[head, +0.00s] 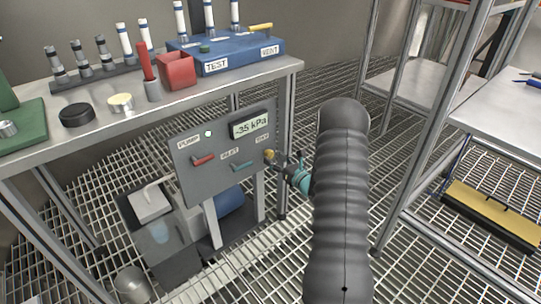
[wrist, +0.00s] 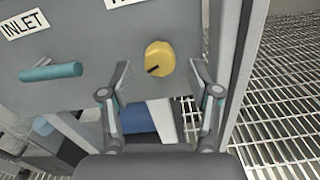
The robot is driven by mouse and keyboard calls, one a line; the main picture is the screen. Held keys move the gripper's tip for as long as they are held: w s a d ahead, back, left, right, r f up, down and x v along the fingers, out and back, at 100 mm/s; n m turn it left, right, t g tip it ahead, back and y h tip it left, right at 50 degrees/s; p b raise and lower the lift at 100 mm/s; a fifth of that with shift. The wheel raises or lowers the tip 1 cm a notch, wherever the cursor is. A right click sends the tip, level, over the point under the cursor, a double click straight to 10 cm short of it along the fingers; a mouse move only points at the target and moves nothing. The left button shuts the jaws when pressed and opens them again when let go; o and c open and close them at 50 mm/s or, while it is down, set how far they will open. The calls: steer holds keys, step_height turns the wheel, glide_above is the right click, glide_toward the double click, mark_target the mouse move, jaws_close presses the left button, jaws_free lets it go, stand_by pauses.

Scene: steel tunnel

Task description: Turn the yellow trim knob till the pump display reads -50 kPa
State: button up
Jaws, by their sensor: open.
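The yellow trim knob (wrist: 159,57) sits on the grey pump panel (wrist: 85,85), with its black mark pointing to the lower left. It also shows in the head view (head: 269,155), at the panel's right side. The pump display (head: 250,124) reads -35 kPa. My gripper (wrist: 161,75) is open and empty, its fingertips on either side of the knob's lower part as the wrist view shows it. I see a gap on each side and cannot tell the depth. In the head view my gripper (head: 285,166) is just right of the knob, partly hidden by my arm.
A bench (head: 120,133) with a blue test block (head: 240,50) stands above. A shelf rack (head: 420,150) is at right. Grating floor lies between.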

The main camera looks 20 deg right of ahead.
mark_target(271, 156)
steer(key=shift+x, duration=1.65)
steer(key=c, duration=1.2)
